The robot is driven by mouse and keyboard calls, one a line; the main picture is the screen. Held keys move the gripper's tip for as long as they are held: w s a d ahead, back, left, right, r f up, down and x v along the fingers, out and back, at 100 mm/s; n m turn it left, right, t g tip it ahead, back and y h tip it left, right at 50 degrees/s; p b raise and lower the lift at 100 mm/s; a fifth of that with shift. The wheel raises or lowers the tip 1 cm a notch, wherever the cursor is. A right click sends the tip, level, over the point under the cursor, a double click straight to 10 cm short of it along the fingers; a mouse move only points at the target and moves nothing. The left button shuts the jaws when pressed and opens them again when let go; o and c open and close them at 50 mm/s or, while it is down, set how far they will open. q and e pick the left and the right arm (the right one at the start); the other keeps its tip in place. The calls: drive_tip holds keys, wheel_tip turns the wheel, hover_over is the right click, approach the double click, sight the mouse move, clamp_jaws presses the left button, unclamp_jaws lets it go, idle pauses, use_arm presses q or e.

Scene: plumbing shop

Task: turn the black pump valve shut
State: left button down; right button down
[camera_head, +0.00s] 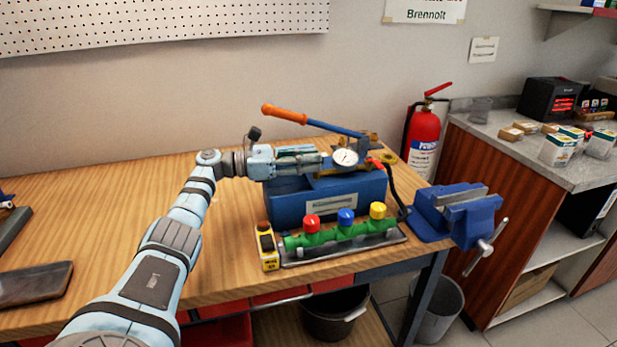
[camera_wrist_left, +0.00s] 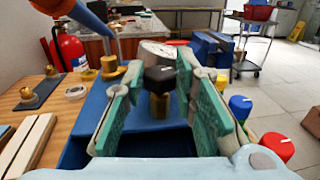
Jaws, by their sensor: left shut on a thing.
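The blue test pump (camera_head: 330,201) stands on the wooden bench, with an orange-tipped lever (camera_head: 284,113) and a round white gauge (camera_head: 345,157). In the left wrist view, the black pump valve (camera_wrist_left: 160,76) is a black knob with a white mark, on a brass stem. My left gripper (camera_head: 322,160) reaches over the pump from the left. The head view hides the valve behind the gripper. My right gripper is in neither view.
A green manifold (camera_head: 330,236) with red, blue and yellow caps lies in front of the pump, beside a yellow-black tool (camera_head: 267,247). A blue vise (camera_head: 455,214) sits at the bench's right end. The bench left of the pump is mostly clear.

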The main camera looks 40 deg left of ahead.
use_arm(q)
drive_tip(key=shift+f, duration=0.15)
idle(0.4)
drive_tip(key=c, duration=1.3)
unclamp_jaws()
drive_tip(key=shift+a, duration=0.15)
drive_tip(key=v, duration=0.7)
drive_tip(key=shift+s+a, duration=0.2)
